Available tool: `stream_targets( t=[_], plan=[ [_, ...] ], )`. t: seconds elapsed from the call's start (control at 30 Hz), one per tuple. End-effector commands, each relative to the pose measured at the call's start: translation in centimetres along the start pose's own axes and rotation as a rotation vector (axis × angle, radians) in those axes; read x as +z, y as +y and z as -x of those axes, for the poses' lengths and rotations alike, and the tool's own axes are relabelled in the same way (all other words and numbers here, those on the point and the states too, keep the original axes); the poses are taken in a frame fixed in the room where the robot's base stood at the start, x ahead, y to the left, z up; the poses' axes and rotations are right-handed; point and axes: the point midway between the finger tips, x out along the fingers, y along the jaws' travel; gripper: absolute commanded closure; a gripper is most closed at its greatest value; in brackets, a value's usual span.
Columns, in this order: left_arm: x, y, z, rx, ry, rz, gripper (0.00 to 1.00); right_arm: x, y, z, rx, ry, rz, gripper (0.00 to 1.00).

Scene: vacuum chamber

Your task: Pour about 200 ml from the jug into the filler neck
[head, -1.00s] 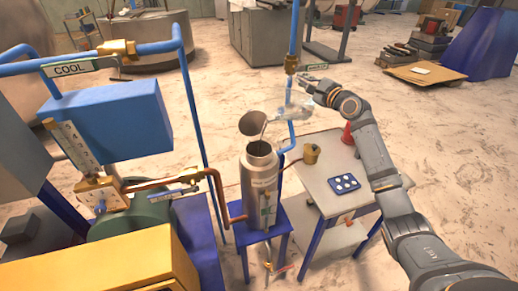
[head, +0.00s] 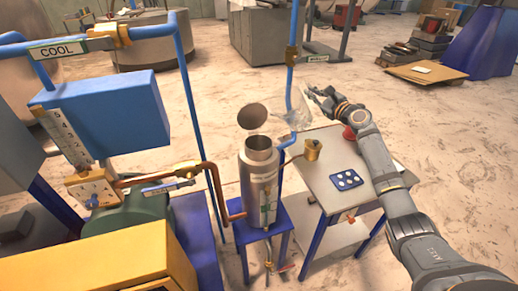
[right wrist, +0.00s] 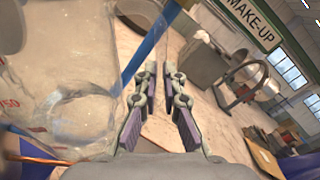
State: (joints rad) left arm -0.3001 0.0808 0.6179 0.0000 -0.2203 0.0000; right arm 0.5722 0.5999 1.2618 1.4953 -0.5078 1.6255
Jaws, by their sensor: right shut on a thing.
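The clear jug (head: 290,112) is in the air to the right of and above the filler neck (head: 259,144), the open mouth of a steel canister (head: 258,180). A round lid (head: 252,116) stands open behind the mouth. My right gripper (head: 314,92) is shut on the jug, at its right side. In the right wrist view the jug (right wrist: 60,75) fills the left side, with red scale marks. The fingers (right wrist: 160,100) show beside it; the gripped part is hard to make out. The liquid level is unclear. My left gripper is out of view.
A small table (head: 340,190) right of the canister bears a blue tray with white spots (head: 347,180), a brass-coloured cup (head: 312,149) and a red object (head: 349,133). A blue vertical pipe (head: 290,75) runs close by the jug. Copper piping (head: 215,180) is left of the canister.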

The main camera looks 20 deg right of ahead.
Motion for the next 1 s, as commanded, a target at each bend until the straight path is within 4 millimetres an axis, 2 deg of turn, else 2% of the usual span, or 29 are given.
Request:
stream_targets(
  t=[0.07,0.33,1.0],
  plan=[
    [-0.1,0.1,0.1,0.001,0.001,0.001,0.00,0.3,-0.2,0.0,-0.002,-0.004,-0.001,1.00],
    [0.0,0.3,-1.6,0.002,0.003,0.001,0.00,-1.9,0.3,0.0,-0.002,-0.002,-0.067,1.00],
    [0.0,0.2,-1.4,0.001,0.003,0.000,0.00,-1.6,0.2,0.0,-0.001,-0.003,-0.068,1.00]
  ],
)
